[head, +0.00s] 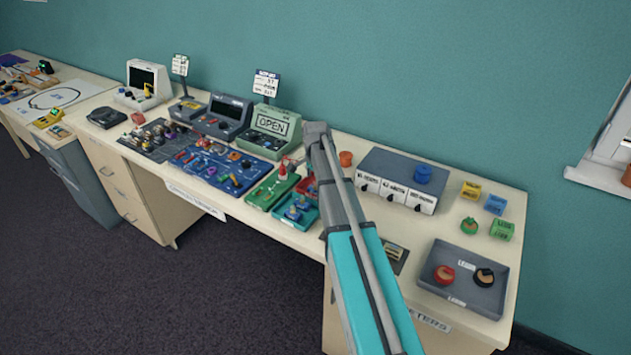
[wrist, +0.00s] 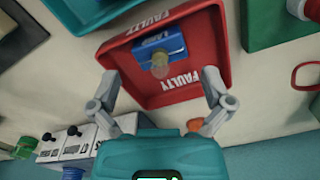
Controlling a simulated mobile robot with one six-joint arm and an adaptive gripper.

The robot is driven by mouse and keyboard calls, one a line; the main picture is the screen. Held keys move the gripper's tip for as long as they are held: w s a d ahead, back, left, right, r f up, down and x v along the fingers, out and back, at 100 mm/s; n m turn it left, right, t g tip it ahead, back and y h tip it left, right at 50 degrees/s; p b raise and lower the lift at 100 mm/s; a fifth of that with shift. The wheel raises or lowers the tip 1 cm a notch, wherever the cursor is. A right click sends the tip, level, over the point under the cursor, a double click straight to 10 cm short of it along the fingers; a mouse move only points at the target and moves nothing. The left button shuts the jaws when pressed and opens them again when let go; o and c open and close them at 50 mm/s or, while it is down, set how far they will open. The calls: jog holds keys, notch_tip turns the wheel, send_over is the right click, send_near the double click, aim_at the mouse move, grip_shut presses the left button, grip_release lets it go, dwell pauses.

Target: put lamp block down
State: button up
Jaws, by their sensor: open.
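In the wrist view, a blue lamp block (wrist: 172,43) with a small pale yellow bulb rests inside a red tray (wrist: 124,72) marked FAULTY. My gripper (wrist: 160,78) is open, its two fingers spread apart near the tray's marked edge. No finger touches the lamp block, and nothing is held. In the head view, only a small red part of the tray (head: 305,186) shows beside my arm. My arm hides my gripper and the lamp block there.
Green trays (head: 272,190) stand left of the red one. An orange knob (head: 346,158) and several white-fronted boxes (head: 394,190) stand to the right. Small coloured blocks (head: 495,204) and a grey tray (head: 463,259) occupy the right end. Bare table shows between them.

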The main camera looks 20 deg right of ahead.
aim_at(315, 182)
notch_tip(315, 182, up, 10)
jog(key=p, duration=0.9)
jog(key=shift+r+p, duration=0.2)
jog(key=shift+p, duration=0.15)
dwell(0.4)
jog(key=s+a+n, duration=0.7)
jog(key=s+a, duration=0.1)
jog(key=s, duration=0.4)
jog(key=s+a+n, duration=0.8)
jog(key=s+a, duration=0.1)
jog(key=s, duration=0.3)
jog(key=shift+s, duration=0.3)
jog(key=shift+d, duration=0.1)
dwell(0.5)
